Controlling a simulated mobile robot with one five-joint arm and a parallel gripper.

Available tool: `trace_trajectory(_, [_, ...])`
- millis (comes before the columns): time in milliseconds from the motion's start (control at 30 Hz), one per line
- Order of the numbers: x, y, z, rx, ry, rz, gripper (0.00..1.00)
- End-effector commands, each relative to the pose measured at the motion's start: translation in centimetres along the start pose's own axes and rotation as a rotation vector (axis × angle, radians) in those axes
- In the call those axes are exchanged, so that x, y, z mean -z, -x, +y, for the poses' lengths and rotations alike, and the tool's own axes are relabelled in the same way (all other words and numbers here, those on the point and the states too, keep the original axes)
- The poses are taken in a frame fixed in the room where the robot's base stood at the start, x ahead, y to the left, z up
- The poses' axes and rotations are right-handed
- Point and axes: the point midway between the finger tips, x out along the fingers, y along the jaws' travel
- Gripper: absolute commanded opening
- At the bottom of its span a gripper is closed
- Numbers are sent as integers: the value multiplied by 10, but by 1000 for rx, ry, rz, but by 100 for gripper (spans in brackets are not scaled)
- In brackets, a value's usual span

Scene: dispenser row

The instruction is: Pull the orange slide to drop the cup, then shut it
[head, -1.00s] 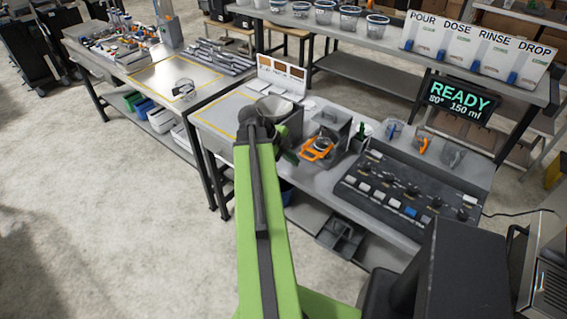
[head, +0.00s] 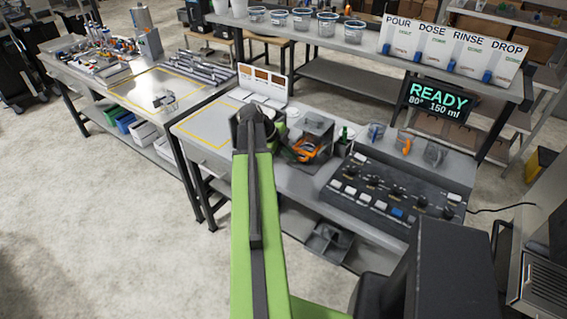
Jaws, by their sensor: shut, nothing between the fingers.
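The orange slide (head: 309,153) sits low at the front of a grey dispenser (head: 318,130) on the bench. My gripper (head: 293,156) is shut and empty at the slide's left side, partly hidden by my green arm. It overlaps the slide's left edge in the picture; I cannot tell whether they touch. The cup is not clear at this size; something dark shows within the slide's frame.
A dark control panel (head: 390,200) with knobs and buttons lies to the right on the bench. Blue, orange and grey scoops (head: 404,143) stand behind it. A screen (head: 438,98) reads READY. An open grey bin (head: 328,241) is below the bench.

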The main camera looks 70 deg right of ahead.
Motion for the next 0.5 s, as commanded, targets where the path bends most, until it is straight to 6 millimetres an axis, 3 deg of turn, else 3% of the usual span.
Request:
trace_trajectory(33, [-2, -5, -13, -1, -1, 1, 0])
trace_trajectory(133, [-1, -11, -23, 0, -1, 0, 0])
trace_trajectory(500, [1, -10, -21, 1, 0, -1, 0])
